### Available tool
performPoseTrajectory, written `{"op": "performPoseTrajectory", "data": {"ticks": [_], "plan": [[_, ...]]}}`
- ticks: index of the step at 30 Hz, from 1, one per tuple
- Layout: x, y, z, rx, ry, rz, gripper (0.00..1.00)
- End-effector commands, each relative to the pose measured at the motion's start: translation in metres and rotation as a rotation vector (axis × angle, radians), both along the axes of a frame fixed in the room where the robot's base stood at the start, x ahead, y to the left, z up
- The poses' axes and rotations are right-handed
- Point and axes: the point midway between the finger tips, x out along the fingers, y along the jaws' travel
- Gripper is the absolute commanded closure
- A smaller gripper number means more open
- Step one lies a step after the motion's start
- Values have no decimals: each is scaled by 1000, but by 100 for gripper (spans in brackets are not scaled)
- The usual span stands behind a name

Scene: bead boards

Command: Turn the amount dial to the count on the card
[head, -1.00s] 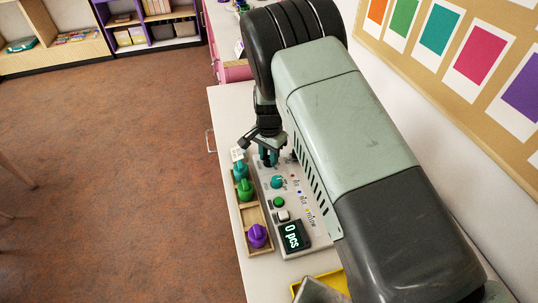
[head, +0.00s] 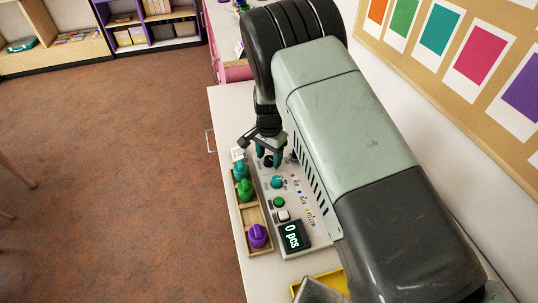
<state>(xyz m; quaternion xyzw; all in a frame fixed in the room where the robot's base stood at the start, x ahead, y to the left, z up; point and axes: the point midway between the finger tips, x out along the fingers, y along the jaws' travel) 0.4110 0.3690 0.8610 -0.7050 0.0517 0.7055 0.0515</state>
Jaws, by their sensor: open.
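A grey control box (head: 296,249) stands on the white counter. Its display (head: 291,236) reads "0 pcs". A teal dial (head: 278,182) sits on its panel, above a green button (head: 279,202) and a pale switch (head: 283,215). A black knob (head: 268,161) is at the panel's far end. My gripper (head: 268,157) is open, pointing down around or just over this black knob; I cannot tell whether it touches it. A small white card (head: 238,154) stands left of the panel, its writing too small to read.
A wooden tray (head: 251,216) left of the box holds teal, green and purple (head: 257,235) knobbed pieces. A yellow tray (head: 326,283) lies at the near end. The wall and my arm close off the right side.

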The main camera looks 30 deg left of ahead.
Motion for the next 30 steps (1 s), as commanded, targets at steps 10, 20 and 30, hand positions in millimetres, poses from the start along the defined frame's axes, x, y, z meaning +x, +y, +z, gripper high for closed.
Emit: {"op": "performPoseTrajectory", "data": {"ticks": [10,20,30], "plan": [[1,1,56,3,-2,0,43],[0,0,103,1,-1,-1,43],[0,0,108,0,0,-1,43]]}}
